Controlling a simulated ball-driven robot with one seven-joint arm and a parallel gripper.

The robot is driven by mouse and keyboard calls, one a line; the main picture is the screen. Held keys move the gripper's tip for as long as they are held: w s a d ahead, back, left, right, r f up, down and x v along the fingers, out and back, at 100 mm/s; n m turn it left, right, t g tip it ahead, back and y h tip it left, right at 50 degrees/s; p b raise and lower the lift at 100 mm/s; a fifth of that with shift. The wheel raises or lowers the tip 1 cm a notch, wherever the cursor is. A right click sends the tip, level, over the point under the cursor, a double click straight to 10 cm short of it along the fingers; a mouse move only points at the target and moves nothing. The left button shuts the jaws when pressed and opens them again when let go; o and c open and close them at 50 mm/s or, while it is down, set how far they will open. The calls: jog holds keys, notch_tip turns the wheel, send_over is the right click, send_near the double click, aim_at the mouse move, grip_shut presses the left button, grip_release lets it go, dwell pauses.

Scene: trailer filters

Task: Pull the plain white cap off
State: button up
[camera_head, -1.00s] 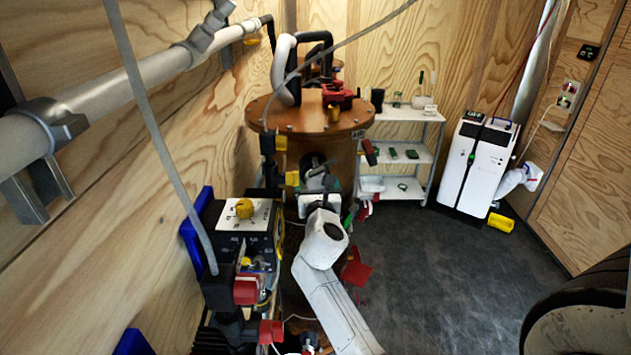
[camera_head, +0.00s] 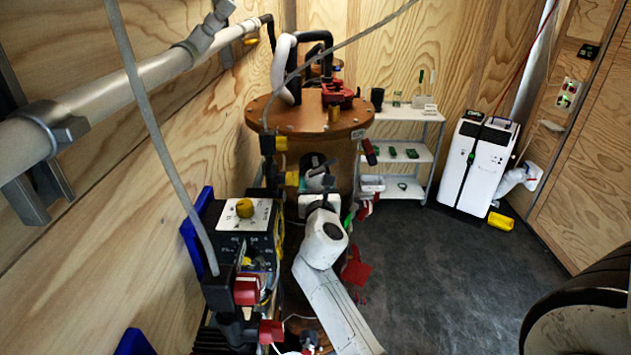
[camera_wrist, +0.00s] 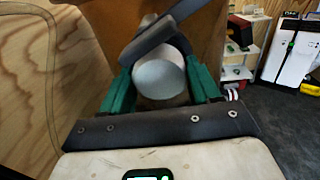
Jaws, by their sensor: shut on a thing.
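The plain white cap (camera_wrist: 160,78) shows in the wrist view as a pale round end face, between my two green fingers. My gripper (camera_wrist: 161,82) is shut on it, one finger on each side. A dark grey bar crosses just above the cap and covers its upper edge. A brown surface lies behind it. In the head view, my gripper (camera_head: 317,180) is at the front of the brown round tank (camera_head: 262,112), near a dark opening. My arm hides most of this spot, and I cannot clearly make out the cap there.
A black control box (camera_head: 245,245) with a yellow knob stands left of my arm. Red parts (camera_head: 355,270) hang close on its right. A white shelf (camera_head: 405,150) and a white cabinet (camera_head: 480,165) stand at the back right. The dark floor (camera_head: 440,270) to the right is clear.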

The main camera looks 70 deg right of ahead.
jog(key=c, duration=0.6)
jog(key=shift+p+v, duration=0.5)
jog(key=shift+v, duration=2.5)
jog(key=shift+c, duration=0.2)
